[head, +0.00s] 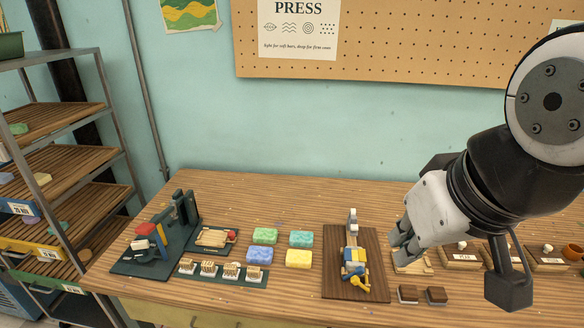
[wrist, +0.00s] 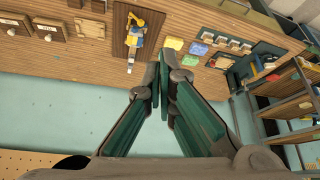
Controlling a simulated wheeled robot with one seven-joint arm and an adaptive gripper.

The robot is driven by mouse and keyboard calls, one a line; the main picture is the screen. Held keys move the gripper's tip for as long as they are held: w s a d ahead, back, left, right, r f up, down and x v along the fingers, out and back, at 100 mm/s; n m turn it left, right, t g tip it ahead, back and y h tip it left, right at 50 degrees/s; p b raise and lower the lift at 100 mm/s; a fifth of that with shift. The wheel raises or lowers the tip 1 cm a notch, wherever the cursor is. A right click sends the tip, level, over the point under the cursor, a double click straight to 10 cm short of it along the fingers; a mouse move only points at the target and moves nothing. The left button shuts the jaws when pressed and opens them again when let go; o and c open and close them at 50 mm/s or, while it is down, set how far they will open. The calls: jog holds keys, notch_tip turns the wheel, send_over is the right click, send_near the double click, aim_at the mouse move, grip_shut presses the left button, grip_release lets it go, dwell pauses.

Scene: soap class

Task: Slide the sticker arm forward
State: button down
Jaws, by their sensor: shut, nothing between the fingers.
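A device with a blue and yellow body (head: 354,258), an orange-yellow crank-like part (head: 356,279) and a pale grey upright piece (head: 352,222) stands on a dark brown board (head: 335,285). I cannot tell for sure which part is the sticker arm. The device also shows in the wrist view (wrist: 134,40). My gripper (head: 398,248) is to the right of the board in the head view, apart from the device. In the wrist view its fingertips (wrist: 161,78) are together with nothing between them. My gripper partly hides a small light wooden tray (head: 420,270).
A dark green press (head: 150,262) stands at the left of the table. Several coloured soaps (head: 298,258) and a row of stamps (head: 208,270) lie between it and the board. Two small brown blocks (head: 408,294) lie at the front. A shelf rack (head: 60,160) stands at the far left.

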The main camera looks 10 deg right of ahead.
jog(key=c, duration=2)
grip_release()
jog(key=o, duration=0.4)
jog(key=shift+w, duration=0.4)
jog(key=shift+o, duration=0.6)
jog(key=w+d+f+b, duration=0.2)
jog(key=w, duration=0.7)
jog(key=w+d+f+m+b, duration=0.1)
jog(key=w+d+f+b, duration=0.1)
jog(key=w, duration=0.8)
jog(key=shift+f+m+g, duration=0.3)
jog(key=shift+f, duration=0.45)
jog(key=m+h+b, duration=0.1)
jog(key=m+b, duration=0.1)
jog(key=b, duration=0.2)
send_near(354, 218)
jog(key=shift+g, duration=0.4)
jog(key=x, duration=0.9)
jog(key=shift+w, duration=0.35)
jog(key=shift+c, duration=0.5)
grip_shut()
